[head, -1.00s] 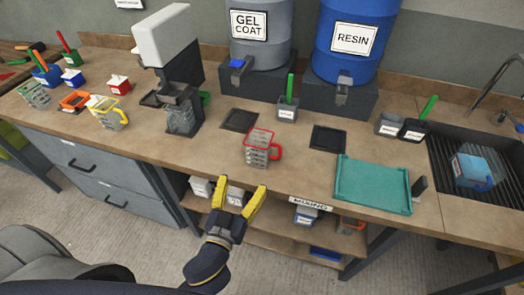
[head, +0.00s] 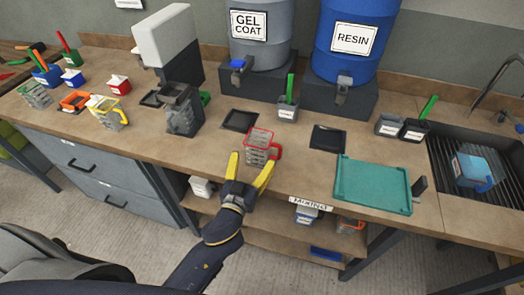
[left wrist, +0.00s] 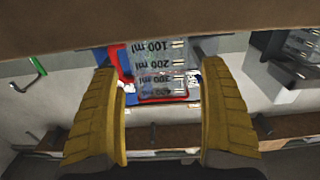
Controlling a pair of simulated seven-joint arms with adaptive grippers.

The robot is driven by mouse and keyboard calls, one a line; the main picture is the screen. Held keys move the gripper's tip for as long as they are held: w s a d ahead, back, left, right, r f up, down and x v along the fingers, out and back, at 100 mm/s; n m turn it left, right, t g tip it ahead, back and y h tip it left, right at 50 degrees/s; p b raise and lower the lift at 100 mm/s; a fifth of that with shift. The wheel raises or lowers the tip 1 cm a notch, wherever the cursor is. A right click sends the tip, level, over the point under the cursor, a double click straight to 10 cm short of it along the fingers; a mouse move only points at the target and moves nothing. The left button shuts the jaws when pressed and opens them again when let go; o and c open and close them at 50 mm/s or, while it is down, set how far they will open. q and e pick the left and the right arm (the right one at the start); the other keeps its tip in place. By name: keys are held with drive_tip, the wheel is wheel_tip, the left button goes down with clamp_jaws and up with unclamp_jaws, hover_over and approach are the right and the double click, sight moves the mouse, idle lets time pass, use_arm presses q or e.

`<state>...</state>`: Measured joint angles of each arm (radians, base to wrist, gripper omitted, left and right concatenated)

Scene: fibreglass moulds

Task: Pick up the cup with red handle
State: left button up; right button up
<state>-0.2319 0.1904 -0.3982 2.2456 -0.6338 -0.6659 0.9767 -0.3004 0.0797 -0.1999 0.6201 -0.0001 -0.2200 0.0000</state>
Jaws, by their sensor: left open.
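The cup with red handle (head: 259,147) stands upright on the bench near its front edge. It is clear, with a red rim and a red handle on its right side. My left gripper (head: 250,163) is open in front of the cup, its yellow fingers pointing at it. In the left wrist view the cup (left wrist: 162,62) appears upside down, with millilitre marks, in the gap between the open fingers (left wrist: 160,85). The red handle shows partly behind the left finger there. I cannot tell whether the fingers touch the cup. My right gripper is not in view.
A teal tray (head: 372,185) lies to the right of the cup. Dark square pads (head: 328,138) lie behind it. A grey dispenser (head: 183,108) stands to the left. A yellow-handled cup (head: 108,113) is farther left. A shelf (head: 275,235) runs below the bench edge.

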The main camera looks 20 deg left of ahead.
sight(255, 157)
use_arm(q)
drive_tip(key=shift+w, duration=2.1)
drive_tip(key=c, duration=1)
